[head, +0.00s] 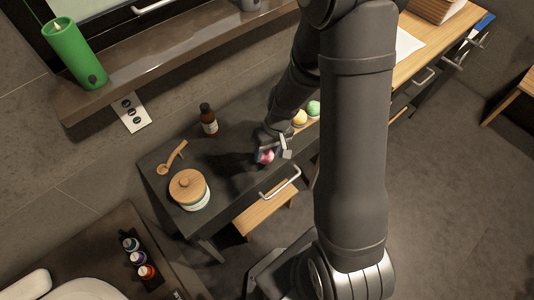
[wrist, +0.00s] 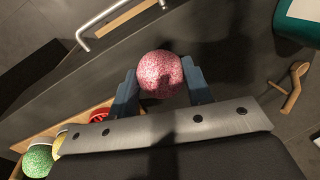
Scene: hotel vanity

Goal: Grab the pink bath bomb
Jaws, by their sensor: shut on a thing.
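The pink bath bomb (wrist: 160,73) is a speckled round ball. In the wrist view it sits between the two blue-grey fingers of my gripper (wrist: 161,88), which are shut on it from both sides. In the head view the pink bath bomb (head: 266,156) shows small at the end of my gripper (head: 270,150), over the dark vanity top near its front edge. I cannot tell whether it touches the surface. My arm hides part of the counter to the right.
A yellow ball (head: 300,118) and a green ball (head: 313,108) lie right of my gripper. A metal rail (head: 280,184) runs along the front.

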